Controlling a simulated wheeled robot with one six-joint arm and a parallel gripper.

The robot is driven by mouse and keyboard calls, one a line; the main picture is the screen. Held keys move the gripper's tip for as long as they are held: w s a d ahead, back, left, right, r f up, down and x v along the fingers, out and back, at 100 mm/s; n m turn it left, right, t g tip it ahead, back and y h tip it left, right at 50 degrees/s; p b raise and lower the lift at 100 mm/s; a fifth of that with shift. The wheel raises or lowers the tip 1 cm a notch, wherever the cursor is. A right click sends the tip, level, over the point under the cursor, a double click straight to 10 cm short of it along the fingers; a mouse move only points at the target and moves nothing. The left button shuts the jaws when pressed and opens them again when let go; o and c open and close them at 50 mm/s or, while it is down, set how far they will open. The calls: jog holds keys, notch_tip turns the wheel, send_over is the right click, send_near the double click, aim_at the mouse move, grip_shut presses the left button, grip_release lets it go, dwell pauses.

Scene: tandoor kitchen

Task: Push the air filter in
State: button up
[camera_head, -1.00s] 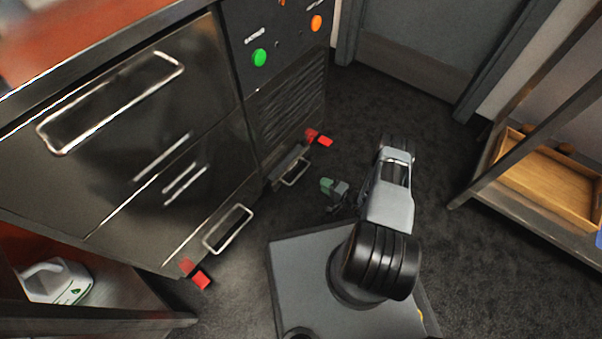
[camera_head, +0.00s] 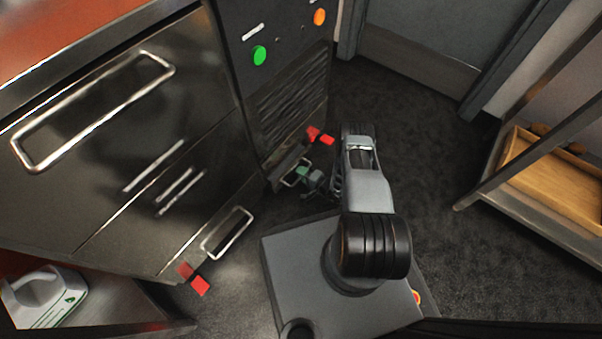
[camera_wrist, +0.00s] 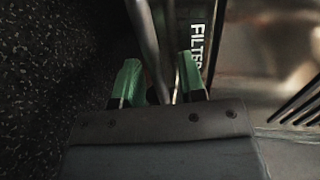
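The air filter (camera_head: 285,166) is a dark, low drawer-like unit at the foot of the control cabinet, with a light metal loop handle (camera_head: 290,181). It appears to stick out a little from the cabinet. In the wrist view, part of its dark face shows a white "FILTER" label (camera_wrist: 196,45), and the metal handle (camera_wrist: 149,45) runs between my green fingertips. My gripper (camera_head: 306,174) is at the handle; in the wrist view its fingers (camera_wrist: 159,82) are spread either side of the bar, with a gap visible. Whether either finger touches the bar is unclear.
The steel cabinet (camera_head: 110,130) with drawer handles stands left. Red blocks (camera_head: 327,140) lie by the cabinet feet. A lower loop handle (camera_head: 228,233) juts out nearby. A wooden tray (camera_head: 550,175) sits on a right-hand shelf. Dark floor (camera_head: 420,130) is clear between them.

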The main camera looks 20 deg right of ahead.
jog(key=shift+d, duration=0.1)
jog(key=shift+c, duration=0.4)
grip_shut()
